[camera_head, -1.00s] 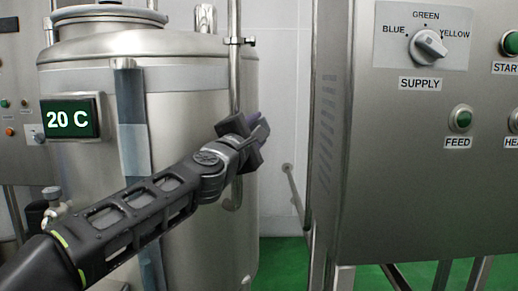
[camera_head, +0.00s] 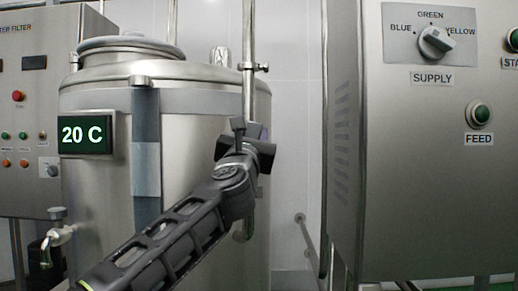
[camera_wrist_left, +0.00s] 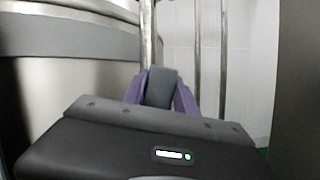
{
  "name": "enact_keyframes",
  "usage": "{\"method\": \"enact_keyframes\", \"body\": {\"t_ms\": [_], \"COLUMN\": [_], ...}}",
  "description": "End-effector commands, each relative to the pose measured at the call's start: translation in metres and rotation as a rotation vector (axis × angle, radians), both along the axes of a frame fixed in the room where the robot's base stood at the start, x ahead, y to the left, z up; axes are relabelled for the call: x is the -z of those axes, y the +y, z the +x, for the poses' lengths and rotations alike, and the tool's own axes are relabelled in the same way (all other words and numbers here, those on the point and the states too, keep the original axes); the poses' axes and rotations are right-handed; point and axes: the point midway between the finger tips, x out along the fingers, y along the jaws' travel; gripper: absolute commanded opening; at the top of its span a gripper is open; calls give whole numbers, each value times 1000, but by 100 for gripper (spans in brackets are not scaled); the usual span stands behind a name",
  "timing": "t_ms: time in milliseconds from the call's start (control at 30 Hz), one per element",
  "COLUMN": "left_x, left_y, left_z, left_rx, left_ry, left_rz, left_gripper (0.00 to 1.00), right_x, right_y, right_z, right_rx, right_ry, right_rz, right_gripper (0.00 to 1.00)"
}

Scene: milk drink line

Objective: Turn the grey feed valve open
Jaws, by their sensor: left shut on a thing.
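The grey feed valve handle (camera_wrist_left: 161,88) shows in the left wrist view as a dark grey block between two purple fingers. My left gripper (camera_wrist_left: 160,93) is shut on it, in front of a vertical steel pipe. In the head view my left gripper (camera_head: 246,135) is at the same pipe, at the right side of the steel tank, with its wrist below. The valve body and the pipe behind the gripper are mostly hidden. My right gripper is in neither view.
The steel tank (camera_head: 190,130) carries a display reading 20 C (camera_head: 85,135). A steel control cabinet (camera_head: 410,180) with a SUPPLY knob (camera_head: 436,41) and a green FEED button (camera_head: 480,114) stands at the right. A gap with white wall lies between them.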

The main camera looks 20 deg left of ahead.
Motion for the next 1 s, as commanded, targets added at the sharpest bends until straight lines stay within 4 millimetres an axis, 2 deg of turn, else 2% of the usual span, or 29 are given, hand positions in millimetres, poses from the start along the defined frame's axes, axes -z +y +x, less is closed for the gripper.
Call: {"method": "enact_keyframes", "body": {"t_ms": [33,333,900,933,1000], "left_x": [5,2,0,0,0], "left_y": [1,10,14,14,14], "left_z": [1,-2,-3,-3,-3], "left_rx": [2,1,1,1,0], "left_ry": [-7,-47,-58,-58,-58], "left_rz": [-36,-198,-247,-247,-246], "left_gripper": [0,0,0,36,41], "right_x": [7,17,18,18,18], "right_y": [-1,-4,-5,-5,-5], "right_z": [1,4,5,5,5], "right_rx": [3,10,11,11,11], "right_ry": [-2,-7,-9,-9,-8], "right_rz": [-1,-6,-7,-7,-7], "right_gripper": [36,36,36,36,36]}}
